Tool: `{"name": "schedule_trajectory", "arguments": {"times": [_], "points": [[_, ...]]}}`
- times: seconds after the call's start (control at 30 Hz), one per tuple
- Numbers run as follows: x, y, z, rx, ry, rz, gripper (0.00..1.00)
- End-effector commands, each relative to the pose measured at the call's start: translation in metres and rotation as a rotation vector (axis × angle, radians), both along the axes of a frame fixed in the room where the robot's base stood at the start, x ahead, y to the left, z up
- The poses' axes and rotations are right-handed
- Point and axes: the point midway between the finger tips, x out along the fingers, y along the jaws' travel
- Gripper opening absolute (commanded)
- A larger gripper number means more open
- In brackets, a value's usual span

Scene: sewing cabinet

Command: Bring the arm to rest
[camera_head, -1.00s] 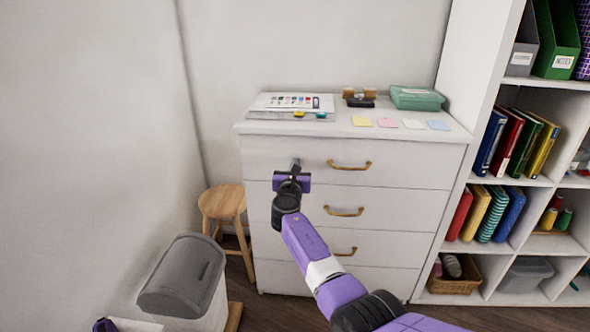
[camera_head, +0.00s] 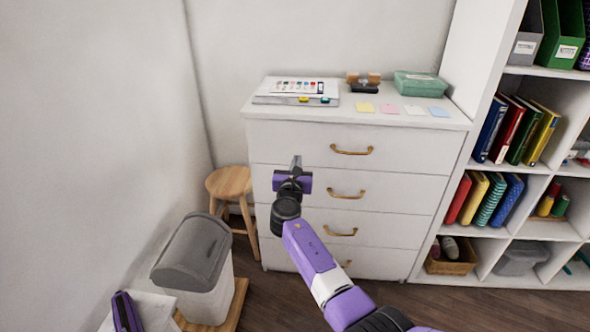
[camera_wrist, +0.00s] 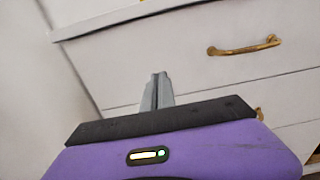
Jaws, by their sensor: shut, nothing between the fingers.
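My gripper (camera_head: 296,163) is in front of the left part of the white drawer cabinet (camera_head: 290,225). Its two grey fingers are together with nothing between them. In the wrist view the shut fingers of my gripper (camera_wrist: 157,91) point toward the front of the drawer cabinet (camera_wrist: 190,67), near the gap between two drawers. My purple arm reaches up from the bottom right of the head view. The visible drawers look shut. Whether the fingertips touch the cabinet front I cannot tell, but they hold no handle.
A brass handle (camera_head: 346,194) is right of my gripper. A wooden stool (camera_head: 229,182) and a grey-lidded bin (camera_head: 194,252) stand left of the cabinet. An open shelf (camera_head: 490,167) with books stands right. Papers (camera_head: 297,86), sticky notes (camera_head: 389,109) and a green box (camera_head: 420,85) lie on top.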

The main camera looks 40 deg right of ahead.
Motion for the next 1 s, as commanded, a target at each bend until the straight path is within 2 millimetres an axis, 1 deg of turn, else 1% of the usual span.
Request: {"name": "schedule_trajectory", "arguments": {"times": [0.03,0.2,0.4,0.77,0.83,0.9,0.97,1.0], "points": [[-0.006,0.008,0.002,0.002,0.001,0.002,0.0],[-0.024,0.028,0.001,0.002,0.001,0.001,0.0],[-0.036,0.041,0.0,0.001,0.001,-0.001,0.0],[-0.037,0.043,-0.001,0.016,-0.018,0.0,0.0],[-0.035,0.045,-0.001,0.049,-0.057,0.012,0.0],[-0.03,0.05,-0.001,0.119,-0.123,0.04,0.0],[-0.024,0.056,0.006,0.2,-0.209,0.074,0.0],[-0.019,0.06,0.013,0.263,-0.277,0.099,0.0]]}}
